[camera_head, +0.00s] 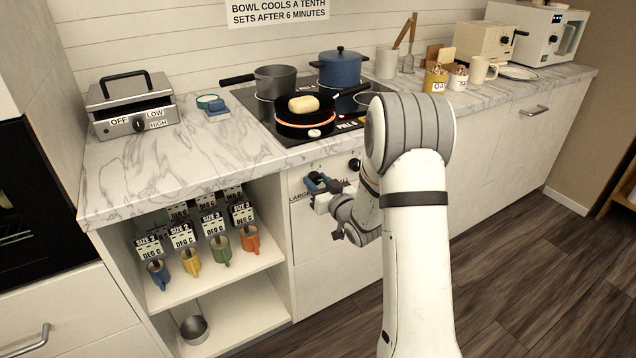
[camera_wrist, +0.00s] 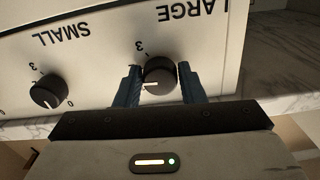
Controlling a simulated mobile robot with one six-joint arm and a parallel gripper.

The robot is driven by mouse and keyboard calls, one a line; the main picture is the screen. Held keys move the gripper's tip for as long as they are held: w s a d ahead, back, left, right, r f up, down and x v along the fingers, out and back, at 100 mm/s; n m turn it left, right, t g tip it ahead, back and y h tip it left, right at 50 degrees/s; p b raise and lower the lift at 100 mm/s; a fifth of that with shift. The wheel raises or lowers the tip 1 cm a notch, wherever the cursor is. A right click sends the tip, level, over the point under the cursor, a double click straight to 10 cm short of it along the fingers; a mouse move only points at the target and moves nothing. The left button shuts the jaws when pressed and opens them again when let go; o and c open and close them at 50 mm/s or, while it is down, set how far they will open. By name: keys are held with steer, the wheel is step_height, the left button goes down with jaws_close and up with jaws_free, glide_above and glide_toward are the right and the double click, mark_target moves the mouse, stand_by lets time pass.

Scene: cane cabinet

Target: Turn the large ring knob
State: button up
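The large ring knob (camera_wrist: 159,76) is a round black dial with a white pointer mark, on the white panel under the word LARGE. In the wrist view the panel lettering is upside down, and the pointer aims left, below the printed 3. My gripper (camera_wrist: 160,80) has its two blue fingers on either side of this knob, very close to its edges; I cannot tell whether they press on it. In the head view my gripper (camera_head: 316,182) is at the cabinet front below the hob, and the large knob is hidden there.
A grey pot (camera_head: 276,80) and blue pot (camera_head: 341,68) stand behind.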

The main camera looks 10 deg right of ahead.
steer(key=c, duration=0.5)
steer(key=shift+m+b, duration=0.4)
steer(key=shift+m, duration=0.2)
steer(key=o, duration=1)
steer(key=shift+c, duration=0.2)
steer(key=v, duration=0.8)
steer(key=shift+w+r, duration=0.1)
steer(key=shift+r, duration=0.05)
